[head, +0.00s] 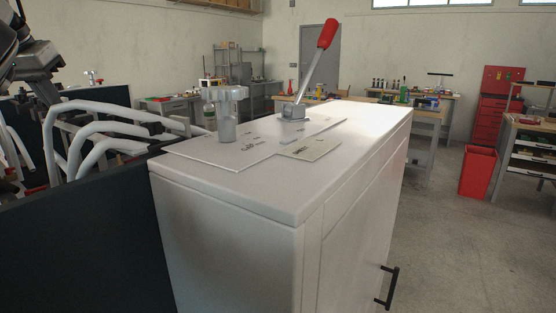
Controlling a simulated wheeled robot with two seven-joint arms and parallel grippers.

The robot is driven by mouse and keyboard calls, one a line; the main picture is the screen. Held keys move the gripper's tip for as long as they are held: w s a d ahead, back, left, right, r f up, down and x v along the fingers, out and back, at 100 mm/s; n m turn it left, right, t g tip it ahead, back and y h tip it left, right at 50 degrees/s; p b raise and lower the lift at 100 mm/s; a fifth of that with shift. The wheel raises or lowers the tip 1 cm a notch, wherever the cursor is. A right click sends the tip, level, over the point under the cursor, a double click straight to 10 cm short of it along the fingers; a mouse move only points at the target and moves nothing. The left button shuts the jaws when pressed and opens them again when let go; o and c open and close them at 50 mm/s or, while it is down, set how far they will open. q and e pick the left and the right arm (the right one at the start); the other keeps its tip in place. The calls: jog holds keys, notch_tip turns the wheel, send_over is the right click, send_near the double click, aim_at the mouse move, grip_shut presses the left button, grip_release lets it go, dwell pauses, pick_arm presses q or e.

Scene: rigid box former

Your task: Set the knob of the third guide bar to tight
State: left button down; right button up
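Several white curved guide bars (95,108) stand at the left, behind a dark panel. I cannot tell which of them is the third. A small red-and-white knob-like part (93,77) shows above the bars; I cannot tell which bar it belongs to or how it is set. What looks like my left gripper (42,82) is at the upper left, dark grey, above and left of the bars and apparently apart from them. Its fingertips are not clear, so its opening cannot be told. My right gripper is out of view.
A dark panel (85,240) blocks the lower left. A red bin (478,171) stands on open floor at right.

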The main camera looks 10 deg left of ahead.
pick_arm(q)
jog(key=shift+w+a+p, duration=0.1)
jog(key=shift+w+p, duration=0.2)
jog(key=shift+p, duration=0.1)
dwell(0.9)
jog(key=shift+r, duration=0.1)
jog(key=shift+r+p, duration=0.1)
jog(key=shift+p, duration=0.4)
jog(key=shift+a, duration=0.5)
jog(key=shift+s+a+f+b, duration=0.1)
jog(key=shift+s+f+b, duration=0.1)
jog(key=shift+s+b, duration=0.15)
notch_tip(320, 180, up, 6)
dwell(0.4)
jog(key=shift+f, duration=0.1)
